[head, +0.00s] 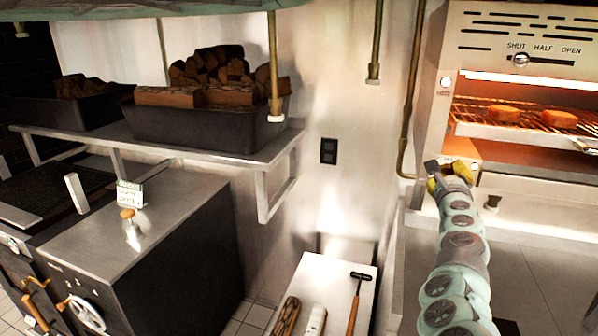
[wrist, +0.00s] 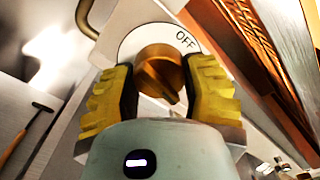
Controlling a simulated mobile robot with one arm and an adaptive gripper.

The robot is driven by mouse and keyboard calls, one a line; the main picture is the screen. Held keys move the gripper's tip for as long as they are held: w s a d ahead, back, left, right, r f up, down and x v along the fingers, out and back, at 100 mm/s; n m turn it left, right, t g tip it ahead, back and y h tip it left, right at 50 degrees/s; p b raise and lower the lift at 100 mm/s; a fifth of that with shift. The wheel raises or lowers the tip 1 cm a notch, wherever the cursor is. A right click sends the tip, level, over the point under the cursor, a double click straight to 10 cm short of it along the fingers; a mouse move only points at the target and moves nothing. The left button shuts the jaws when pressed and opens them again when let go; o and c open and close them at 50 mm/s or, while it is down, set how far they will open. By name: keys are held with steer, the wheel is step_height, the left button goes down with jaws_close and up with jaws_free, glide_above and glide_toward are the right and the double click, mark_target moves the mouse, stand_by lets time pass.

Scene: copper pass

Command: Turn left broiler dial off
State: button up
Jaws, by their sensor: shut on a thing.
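The left broiler dial (wrist: 160,72) is a brass-coloured knob on a round white plate, with OFF printed at the plate's upper right in the wrist view. My gripper (wrist: 158,88) has its yellow ribbed fingers on either side of the dial and is shut on it. The knob's ridge slants, and its tip is at the lower right, away from the OFF print. In the head view my gripper (head: 450,178) is at the lower left front of the broiler (head: 520,35) and mostly hides the dial. The broiler's inside glows orange.
Two browned pieces of food (head: 504,113) lie on the broiler's rack. A slider (head: 519,60) marked SHUT, HALF, OPEN is above. Another knob (head: 493,201) is just right of my gripper. A brass pipe (head: 408,120) runs close on the left.

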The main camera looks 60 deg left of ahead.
steer(key=n+b, duration=0.1)
steer(key=n, duration=0.4)
steer(key=shift+n, duration=0.3)
steer(key=n+b, duration=0.1)
steer(key=n, duration=0.3)
steer(key=shift+n+b, duration=0.3)
steer(key=n+b, duration=0.3)
steer(key=n, duration=0.3)
steer(key=shift+f, duration=0.1)
steer(key=shift+n+b, duration=1.75)
steer(key=shift+n, duration=0.15)
steer(key=shift+r, duration=0.2)
steer(key=o, duration=1.2)
steer(key=shift+r, duration=0.1)
steer(key=shift+o, duration=0.2)
steer(key=shift+s, duration=0.1)
